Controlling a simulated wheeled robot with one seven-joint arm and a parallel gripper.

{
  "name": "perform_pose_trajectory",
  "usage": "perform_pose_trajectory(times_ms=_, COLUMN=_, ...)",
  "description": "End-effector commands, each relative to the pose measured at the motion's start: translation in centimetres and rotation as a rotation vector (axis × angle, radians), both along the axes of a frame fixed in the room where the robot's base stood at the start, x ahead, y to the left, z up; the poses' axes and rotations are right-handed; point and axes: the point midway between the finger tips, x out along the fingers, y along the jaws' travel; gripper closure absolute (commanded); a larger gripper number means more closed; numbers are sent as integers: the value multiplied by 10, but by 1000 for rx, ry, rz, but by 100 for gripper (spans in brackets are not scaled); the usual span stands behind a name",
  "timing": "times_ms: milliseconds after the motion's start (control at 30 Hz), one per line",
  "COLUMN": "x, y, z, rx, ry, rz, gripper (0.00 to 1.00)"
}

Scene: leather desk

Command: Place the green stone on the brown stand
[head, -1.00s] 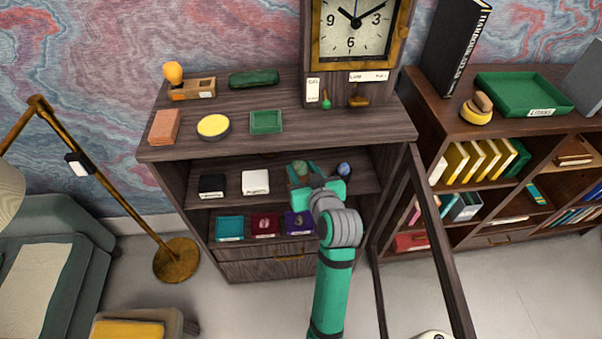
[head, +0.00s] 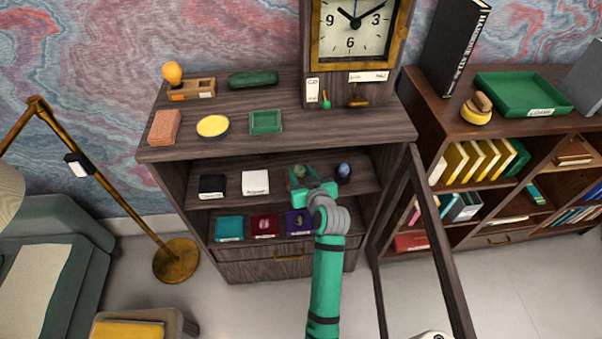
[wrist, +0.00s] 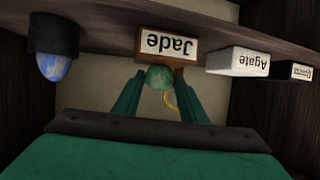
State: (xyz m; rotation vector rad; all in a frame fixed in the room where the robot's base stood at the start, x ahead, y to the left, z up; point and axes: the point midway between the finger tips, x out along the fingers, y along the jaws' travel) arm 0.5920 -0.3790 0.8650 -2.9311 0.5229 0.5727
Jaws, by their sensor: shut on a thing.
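The green stone (wrist: 160,77) is between the two fingers of my gripper (wrist: 159,92), which is shut on it. In the wrist view, which is upside down, the stone meets the edge of the brown stand (wrist: 182,67) with the white "Jade" label. I cannot tell whether the stand bears its weight. In the head view my gripper (head: 313,190) reaches into the cabinet's upper open shelf. The green stone (head: 298,171) shows just beyond the fingers there, and the brown stand is mostly hidden.
On the same shelf are a white "Agate" stand (wrist: 237,62), a black stand (wrist: 293,72), and a blue stone (wrist: 54,66) in a dark stand. Coloured trays (head: 264,226) lie on the shelf below. An open door frame (head: 431,220) stands right of my arm.

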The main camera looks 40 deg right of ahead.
Motion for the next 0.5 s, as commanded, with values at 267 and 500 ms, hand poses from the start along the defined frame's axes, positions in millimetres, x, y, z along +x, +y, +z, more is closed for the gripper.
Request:
perform_pose_trajectory(times_ms=267, x=0, y=0, z=-2, rx=0, ry=-1, rz=0, gripper=90)
perform_pose_trajectory(times_ms=500, x=0, y=0, z=-2, rx=0, ry=-1, rz=0, gripper=43)
